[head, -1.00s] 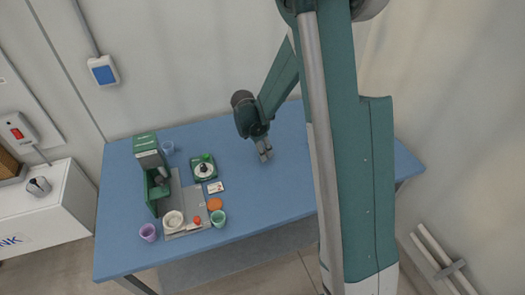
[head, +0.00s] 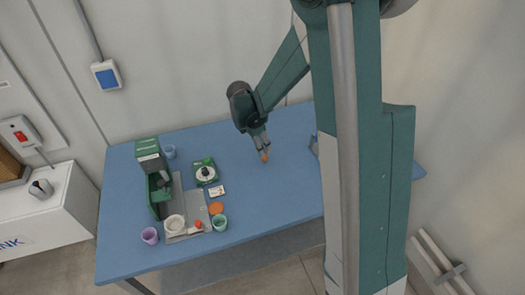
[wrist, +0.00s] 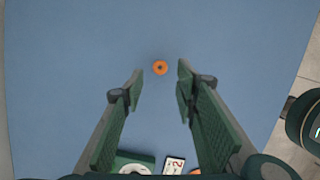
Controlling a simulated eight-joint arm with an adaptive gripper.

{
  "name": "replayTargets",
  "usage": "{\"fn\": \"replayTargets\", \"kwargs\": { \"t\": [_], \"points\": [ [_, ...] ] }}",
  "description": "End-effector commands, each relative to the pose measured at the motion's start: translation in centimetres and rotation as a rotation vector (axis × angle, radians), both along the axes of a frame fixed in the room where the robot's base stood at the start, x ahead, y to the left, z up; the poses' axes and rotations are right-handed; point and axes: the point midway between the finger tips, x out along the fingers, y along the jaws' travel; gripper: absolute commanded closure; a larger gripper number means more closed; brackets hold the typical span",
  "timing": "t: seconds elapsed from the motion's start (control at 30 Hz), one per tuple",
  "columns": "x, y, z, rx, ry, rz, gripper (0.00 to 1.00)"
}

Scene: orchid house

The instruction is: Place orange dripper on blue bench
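The orange dripper (head: 264,157) is a small orange piece on the open middle of the blue bench (head: 290,185). In the wrist view the dripper (wrist: 160,67) is a small ring with a dark centre, lying on plain blue surface. My gripper (head: 259,143) is just above and behind it in the head view. In the wrist view my gripper (wrist: 160,80) has its two fingers spread wide, with nothing held between them. The dripper shows in line with the gap, apart from both fingers.
A green machine (head: 157,180), a purple cup (head: 150,236), a white bowl (head: 175,225), a green cup (head: 219,222), an orange disc (head: 216,208), a green-edged pad (head: 205,172) and a white card (head: 217,192) crowd the bench's left side. Blue surface around the dripper is clear.

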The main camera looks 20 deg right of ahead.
Motion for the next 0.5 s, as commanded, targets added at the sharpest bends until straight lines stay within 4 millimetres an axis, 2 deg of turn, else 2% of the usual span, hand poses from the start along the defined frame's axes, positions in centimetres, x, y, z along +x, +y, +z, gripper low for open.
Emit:
{"fn": "replayTargets", "kwargs": {
  "t": [0.2,0.5],
  "points": [
    [-0.2,0.8,3.1,0.0,0.0,0.001,0.7],
    [-0.3,1.5,5.5,0.0,0.0,0.0,0.7]
  ]
}}
